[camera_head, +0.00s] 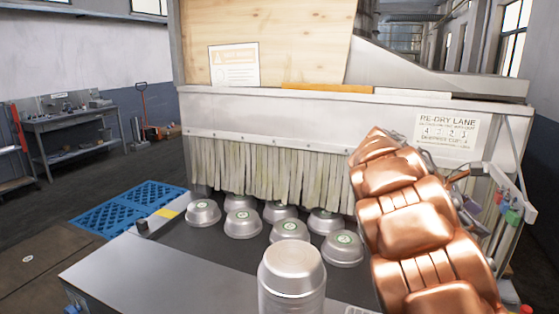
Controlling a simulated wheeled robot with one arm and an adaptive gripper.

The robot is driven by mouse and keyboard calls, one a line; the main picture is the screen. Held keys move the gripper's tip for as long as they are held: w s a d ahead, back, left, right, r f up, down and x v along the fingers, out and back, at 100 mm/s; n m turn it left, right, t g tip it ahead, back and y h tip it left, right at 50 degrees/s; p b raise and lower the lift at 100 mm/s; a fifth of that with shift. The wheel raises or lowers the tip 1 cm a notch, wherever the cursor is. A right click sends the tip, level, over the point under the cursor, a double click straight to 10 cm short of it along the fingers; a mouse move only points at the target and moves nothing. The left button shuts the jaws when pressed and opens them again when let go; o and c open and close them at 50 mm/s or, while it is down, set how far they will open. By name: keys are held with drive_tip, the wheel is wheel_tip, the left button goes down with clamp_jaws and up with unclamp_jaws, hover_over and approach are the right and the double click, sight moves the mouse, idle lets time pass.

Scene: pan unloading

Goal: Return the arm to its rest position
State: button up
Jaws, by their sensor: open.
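My gripper does not show clearly enough to be made out in the head view, so I cannot place its jaws. A large copper-coloured segmented body (415,230) rises from the lower right edge to a tapered tip; I cannot tell whether it is part of my arm. A silver cylinder with a rounded top (292,275) stands at the bottom centre, and I cannot tell what it belongs to. Several upturned metal pans (242,223) lie on the dark conveyor surface, some with green round labels. The copper body hides part of the right side.
A strip curtain (262,170) hangs below the metal machine housing (300,115) behind the pans. A bare metal ledge (150,275) runs along the front left. Blue pallets (125,207) lie on the floor at left.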

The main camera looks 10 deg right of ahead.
drive_tip(key=s+a+f+m+y, duration=0.3)
drive_tip(key=s+a+f, duration=0.2)
drive_tip(key=s+a, duration=0.5)
drive_tip(key=s+a+f+m+t+y, duration=0.1)
drive_tip(key=s+a+f+m+y, duration=0.3)
drive_tip(key=s+a, duration=0.6)
drive_tip(key=s+a+f+m+y, duration=0.4)
drive_tip(key=s+a+f, duration=0.4)
drive_tip(key=a, duration=0.5)
drive_tip(key=shift+s+f+t+b, duration=0.3)
drive_tip(key=shift+s+b, duration=0.1)
drive_tip(key=shift+s, duration=0.7)
drive_tip(key=shift+d, duration=0.1)
